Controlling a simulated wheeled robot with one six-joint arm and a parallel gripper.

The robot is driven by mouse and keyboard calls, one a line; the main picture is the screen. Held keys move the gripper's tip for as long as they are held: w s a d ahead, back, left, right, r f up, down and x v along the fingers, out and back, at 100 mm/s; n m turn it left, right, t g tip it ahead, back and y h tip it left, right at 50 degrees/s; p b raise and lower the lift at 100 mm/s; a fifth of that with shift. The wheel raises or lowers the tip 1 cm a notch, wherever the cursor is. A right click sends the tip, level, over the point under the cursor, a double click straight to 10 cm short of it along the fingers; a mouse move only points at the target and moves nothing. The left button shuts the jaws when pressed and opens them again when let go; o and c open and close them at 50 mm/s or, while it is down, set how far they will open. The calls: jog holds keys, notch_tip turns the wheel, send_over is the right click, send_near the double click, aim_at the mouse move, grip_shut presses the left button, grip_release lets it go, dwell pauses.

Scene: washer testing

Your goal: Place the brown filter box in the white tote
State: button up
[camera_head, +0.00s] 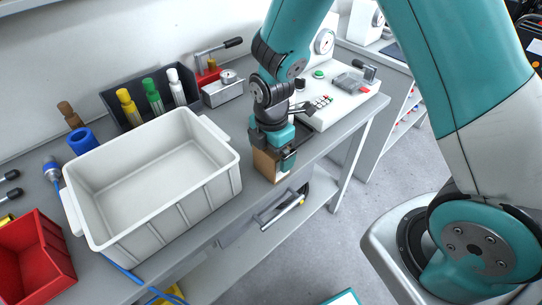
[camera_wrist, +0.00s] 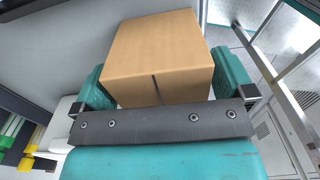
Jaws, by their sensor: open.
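The brown filter box (camera_head: 268,163) stands on the grey bench near its front edge, to the right of the tote. My gripper (camera_head: 273,139) is above it, pointing down, and covers its upper part in the head view. In the wrist view the box (camera_wrist: 160,50) lies between the two teal fingers of my open gripper (camera_wrist: 165,90), one finger on each side. I cannot tell whether the fingers touch it. The white tote (camera_head: 150,225) is on the bench to the left, empty inside.
A red bin (camera_head: 35,262) stands left of the tote. A lower shelf (camera_head: 270,225) is under the bench.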

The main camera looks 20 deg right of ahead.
jog(key=shift+f, duration=0.6)
jog(key=c, duration=0.9)
jog(key=shift+o, duration=0.2)
jog(key=shift+r, duration=0.1)
